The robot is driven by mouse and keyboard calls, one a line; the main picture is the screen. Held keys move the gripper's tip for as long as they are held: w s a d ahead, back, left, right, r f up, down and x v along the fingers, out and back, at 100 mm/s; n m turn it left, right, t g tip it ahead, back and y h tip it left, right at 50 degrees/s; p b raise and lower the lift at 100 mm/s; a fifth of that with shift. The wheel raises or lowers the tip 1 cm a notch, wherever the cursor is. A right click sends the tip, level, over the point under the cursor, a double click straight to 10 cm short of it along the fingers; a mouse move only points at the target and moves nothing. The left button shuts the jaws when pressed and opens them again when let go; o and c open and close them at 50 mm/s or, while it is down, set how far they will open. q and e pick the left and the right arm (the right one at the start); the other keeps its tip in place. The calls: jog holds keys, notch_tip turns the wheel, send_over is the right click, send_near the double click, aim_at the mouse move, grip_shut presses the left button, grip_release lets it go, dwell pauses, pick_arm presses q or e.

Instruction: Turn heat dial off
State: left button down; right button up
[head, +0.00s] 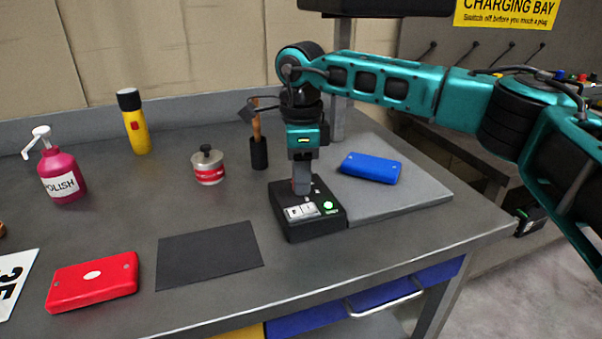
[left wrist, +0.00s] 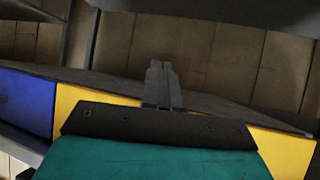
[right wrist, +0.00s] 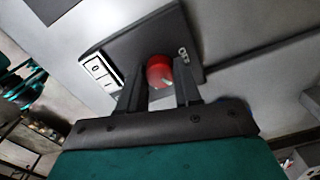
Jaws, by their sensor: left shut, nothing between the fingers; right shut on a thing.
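The heat dial (right wrist: 160,71) is a red knob with a pale pointer mark on a black control box (head: 319,228) on the bench. My right gripper (head: 302,187) points down over the box, and its fingers hide the dial in the head view. In the right wrist view the fingers (right wrist: 160,90) are closed on either side of the dial. The box also has a white rocker switch (right wrist: 101,72) and a lit green light (head: 329,206). My left gripper (left wrist: 162,80) is shut and empty near the bench's front edge, and is out of the head view.
Beside the box a grey slab (head: 400,205) carries a blue block (head: 371,168). A black mat (head: 208,255) and a red block (head: 92,281) lie to the left.

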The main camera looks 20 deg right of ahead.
pick_arm(q)
jog(key=shift+r, duration=0.2)
pick_arm(e)
jog(key=shift+r+n+p, duration=0.15)
jog(key=shift+n+p, duration=0.65)
jog(key=shift+n, duration=0.3)
jog(key=n+p, duration=0.1)
jog(key=n, duration=0.2)
jog(key=shift+n+p, duration=0.45)
jog(key=shift+n, duration=0.75)
jog(key=n, duration=0.2)
jog(key=shift+n, duration=0.4)
pick_arm(q)
jog(key=shift+s+a+r+p, duration=0.4)
jog(key=shift+a+r, duration=0.2)
jog(key=shift+a, duration=0.25)
pick_arm(e)
jog(key=shift+n, duration=0.8)
pick_arm(q)
jog(key=shift+r, duration=0.2)
pick_arm(e)
jog(key=o, duration=1)
